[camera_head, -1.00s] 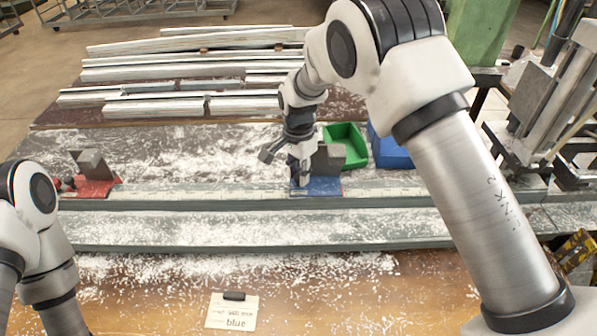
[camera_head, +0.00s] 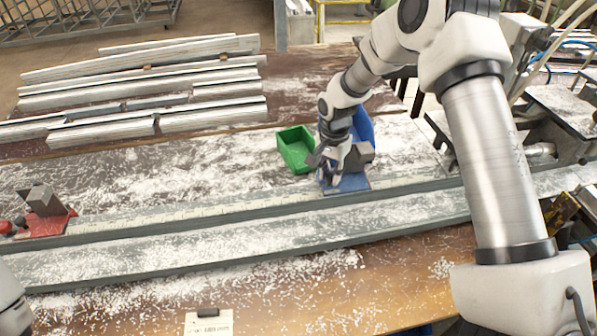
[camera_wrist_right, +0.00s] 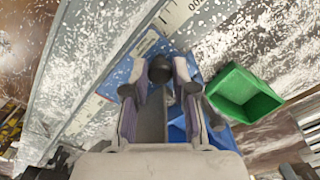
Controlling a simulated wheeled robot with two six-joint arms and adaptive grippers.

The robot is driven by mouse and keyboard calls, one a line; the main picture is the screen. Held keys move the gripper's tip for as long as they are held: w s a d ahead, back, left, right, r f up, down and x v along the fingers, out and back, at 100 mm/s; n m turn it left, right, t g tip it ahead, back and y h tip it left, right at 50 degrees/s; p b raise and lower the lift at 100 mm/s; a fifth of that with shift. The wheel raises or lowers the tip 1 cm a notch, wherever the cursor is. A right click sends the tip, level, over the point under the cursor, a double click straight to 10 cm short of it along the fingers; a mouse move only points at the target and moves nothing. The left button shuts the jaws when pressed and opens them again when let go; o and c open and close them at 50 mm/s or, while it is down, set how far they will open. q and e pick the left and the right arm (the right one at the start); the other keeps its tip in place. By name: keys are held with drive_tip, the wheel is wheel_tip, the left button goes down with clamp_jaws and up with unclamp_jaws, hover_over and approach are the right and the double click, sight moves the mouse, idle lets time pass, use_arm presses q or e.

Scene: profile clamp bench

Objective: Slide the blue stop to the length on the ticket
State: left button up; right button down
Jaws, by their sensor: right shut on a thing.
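The blue stop (camera_head: 352,183) sits on the long scaled rail (camera_head: 190,217), right of the middle in the head view. It carries a grey block. My right gripper (camera_head: 328,180) is at the stop. In the right wrist view, the gripper (camera_wrist_right: 160,72) is shut on the stop's black knob, with the blue base (camera_wrist_right: 147,45) beyond it. The ticket (camera_head: 208,324) lies on the wooden front of the bench, cut by the bottom edge; its length is not readable. My left gripper is out of view.
A red stop (camera_head: 44,224) with a grey block sits at the rail's left end. A green bin (camera_head: 294,150) and a blue bin (camera_head: 362,128) stand behind the rail. White chips cover much of the bench. Metal profiles (camera_head: 150,65) lie at the back left.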

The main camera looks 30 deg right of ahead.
sight(347, 182)
drive_tip(key=d, duration=0.2)
drive_tip(key=s+d+p, duration=0.1)
drive_tip(key=d, duration=0.2)
drive_tip(key=shift+s, duration=0.2)
drive_tip(key=c, duration=0.9)
unclamp_jaws()
drive_tip(key=shift+c, duration=0.2)
wheel_tip(347, 182, up, 12)
drive_tip(key=shift+w+f, duration=0.1)
